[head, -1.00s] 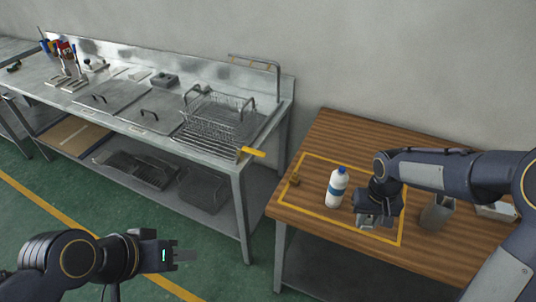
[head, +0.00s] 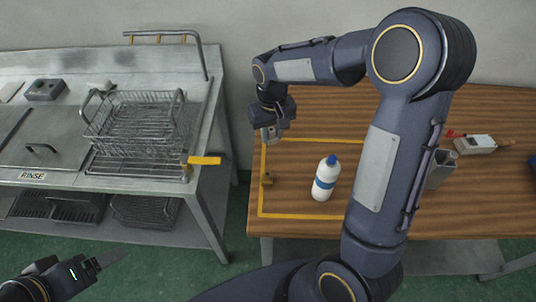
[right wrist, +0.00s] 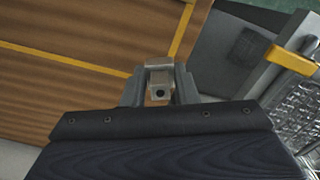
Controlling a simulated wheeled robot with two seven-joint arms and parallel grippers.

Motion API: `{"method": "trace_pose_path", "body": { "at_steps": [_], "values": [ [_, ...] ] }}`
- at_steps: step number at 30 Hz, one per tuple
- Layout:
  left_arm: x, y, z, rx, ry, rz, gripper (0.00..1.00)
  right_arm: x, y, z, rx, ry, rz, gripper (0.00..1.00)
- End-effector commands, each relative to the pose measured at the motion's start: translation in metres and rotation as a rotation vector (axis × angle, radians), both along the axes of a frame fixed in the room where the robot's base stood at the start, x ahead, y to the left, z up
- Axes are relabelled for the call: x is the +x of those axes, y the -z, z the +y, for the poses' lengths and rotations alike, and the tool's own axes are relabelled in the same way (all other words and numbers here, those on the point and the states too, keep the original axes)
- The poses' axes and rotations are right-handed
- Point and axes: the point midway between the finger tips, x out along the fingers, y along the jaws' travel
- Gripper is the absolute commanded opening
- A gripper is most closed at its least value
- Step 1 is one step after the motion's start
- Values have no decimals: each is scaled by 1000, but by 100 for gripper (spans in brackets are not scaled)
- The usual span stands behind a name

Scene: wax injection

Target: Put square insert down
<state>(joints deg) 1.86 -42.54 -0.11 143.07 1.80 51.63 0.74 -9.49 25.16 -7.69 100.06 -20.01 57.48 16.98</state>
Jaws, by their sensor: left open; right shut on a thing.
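My right gripper (head: 270,134) is shut on a small grey metal block with a round hole, which I take as the square insert. The insert shows between the fingers in the right wrist view (right wrist: 159,76). In the head view the gripper is over the back left corner of the yellow-outlined area (head: 310,215) on the wooden table. I cannot tell whether the insert touches the table. My left gripper (head: 105,263) is open and empty, low at the lower left, away from both tables.
A white bottle with a blue cap (head: 326,180) stands inside the outline. A grey container (head: 442,170) is partly behind my right arm. The steel bench with a wire basket (head: 135,125) and yellow handle (head: 204,160) is left.

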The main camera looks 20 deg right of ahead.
Motion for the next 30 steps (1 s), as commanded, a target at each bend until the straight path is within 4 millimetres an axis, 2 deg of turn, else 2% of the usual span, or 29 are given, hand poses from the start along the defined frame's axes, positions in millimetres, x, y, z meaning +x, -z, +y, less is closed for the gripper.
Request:
{"method": "trace_pose_path", "body": {
  "at_steps": [3,16,29,30],
  "values": [
    [0,-5,0,0,0,-1,78,-1,22,0,-1,0,7,4],
    [0,-9,0,0,0,-1,78,-1,74,0,-1,0,4,4],
    [0,-4,0,0,0,-1,78,-1,83,0,0,0,1,4],
    [0,-6,0,0,0,-1,78,0,81,0,0,0,1,32]
  ]
}}
